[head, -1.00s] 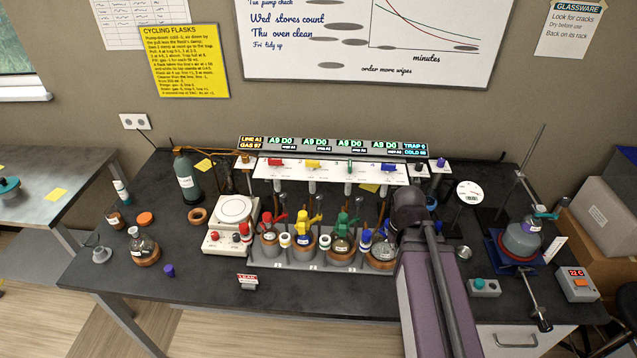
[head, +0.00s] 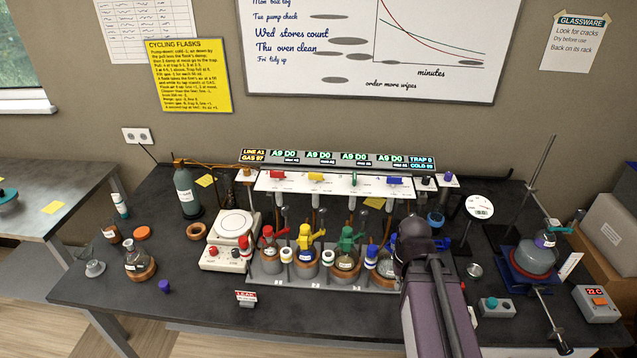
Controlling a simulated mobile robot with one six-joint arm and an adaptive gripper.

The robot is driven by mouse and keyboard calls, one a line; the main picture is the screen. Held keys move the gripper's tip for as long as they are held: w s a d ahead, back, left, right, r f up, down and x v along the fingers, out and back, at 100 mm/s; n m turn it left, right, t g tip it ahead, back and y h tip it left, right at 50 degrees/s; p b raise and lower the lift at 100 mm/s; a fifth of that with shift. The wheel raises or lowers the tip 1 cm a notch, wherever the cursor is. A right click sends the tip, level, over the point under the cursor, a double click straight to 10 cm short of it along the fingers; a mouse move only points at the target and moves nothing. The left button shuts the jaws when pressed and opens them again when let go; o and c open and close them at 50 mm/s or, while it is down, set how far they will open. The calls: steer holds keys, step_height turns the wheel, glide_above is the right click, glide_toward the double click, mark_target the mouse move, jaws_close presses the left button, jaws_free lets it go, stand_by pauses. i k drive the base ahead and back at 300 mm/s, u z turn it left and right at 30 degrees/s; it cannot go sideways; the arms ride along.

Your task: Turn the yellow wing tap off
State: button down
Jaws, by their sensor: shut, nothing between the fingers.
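A yellow tap (head: 315,177) sits on the white sloping panel (head: 284,185) at the back of the bench, in a row with a red tap (head: 277,174), a green tap (head: 354,180) and a blue tap (head: 395,181). A second yellow fitting (head: 308,240) tops a flask in the front row, between a red fitting and a green one. My arm comes up from the bottom right, its dark wrist in front of the blue flask's place. My gripper's fingers are hidden behind the wrist. No contact with either yellow piece shows.
Flasks stand in a grey rack (head: 322,281) below the panel, with tubes rising between them. A white-topped hotplate (head: 235,224) stands to the left. A dial (head: 480,206) and a stand with a flask (head: 538,255) are to the right.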

mark_target(316, 177)
steer(key=u, duration=0.45)
steer(key=k, duration=1)
steer(key=z, duration=0.4)
steer(key=i, duration=0.5)
